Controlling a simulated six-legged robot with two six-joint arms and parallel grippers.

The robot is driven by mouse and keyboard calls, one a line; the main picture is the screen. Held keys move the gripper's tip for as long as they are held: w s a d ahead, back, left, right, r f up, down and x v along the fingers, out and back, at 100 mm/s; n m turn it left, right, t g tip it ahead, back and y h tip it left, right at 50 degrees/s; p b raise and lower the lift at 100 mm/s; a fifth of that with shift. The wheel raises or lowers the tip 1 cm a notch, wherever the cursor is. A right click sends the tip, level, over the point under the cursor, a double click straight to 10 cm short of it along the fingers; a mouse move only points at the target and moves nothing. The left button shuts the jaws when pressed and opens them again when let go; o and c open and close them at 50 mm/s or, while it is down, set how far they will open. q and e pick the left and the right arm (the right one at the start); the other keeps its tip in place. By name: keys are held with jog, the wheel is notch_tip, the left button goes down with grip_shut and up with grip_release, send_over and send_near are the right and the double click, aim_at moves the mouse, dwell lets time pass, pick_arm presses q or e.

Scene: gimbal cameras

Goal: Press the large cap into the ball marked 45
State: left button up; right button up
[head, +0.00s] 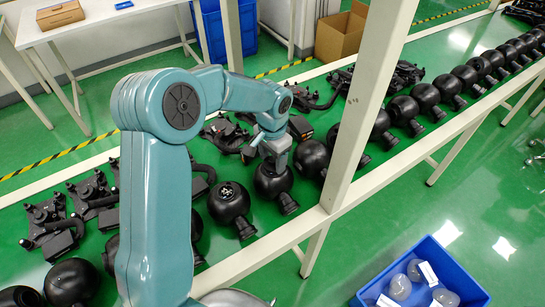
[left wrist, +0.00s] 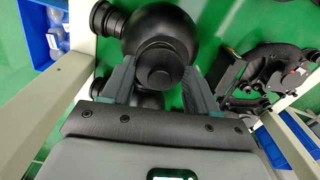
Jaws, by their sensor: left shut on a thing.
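My left gripper (head: 274,160) points down at the top of a black ball (head: 272,187) on the green bench. In the left wrist view its two fingers (left wrist: 158,82) stand on either side of a round, stepped black cap (left wrist: 160,68), and they are shut on it. The cap is against or just in front of the same ball (left wrist: 170,22); I cannot tell whether it is seated. The ball has a short side port (left wrist: 104,18). No number 45 is legible on any ball. My right gripper is not in view.
A ball with an open top (head: 229,201) stands to the left, and another ball (head: 311,158) to the right, in a long row. A white post (head: 362,105) rises close on the right. Black arm-like parts (head: 47,222) lie behind. A blue bin (head: 460,283) holds clear domes.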

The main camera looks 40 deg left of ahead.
aim_at(272, 160)
pick_arm(q)
jog(key=shift+f+b, duration=0.7)
jog(key=shift+f, duration=0.15)
jog(key=o, duration=1.1)
jog(key=shift+r, duration=0.1)
notch_tip(272, 160, up, 16)
jog(key=shift+r, duration=0.15)
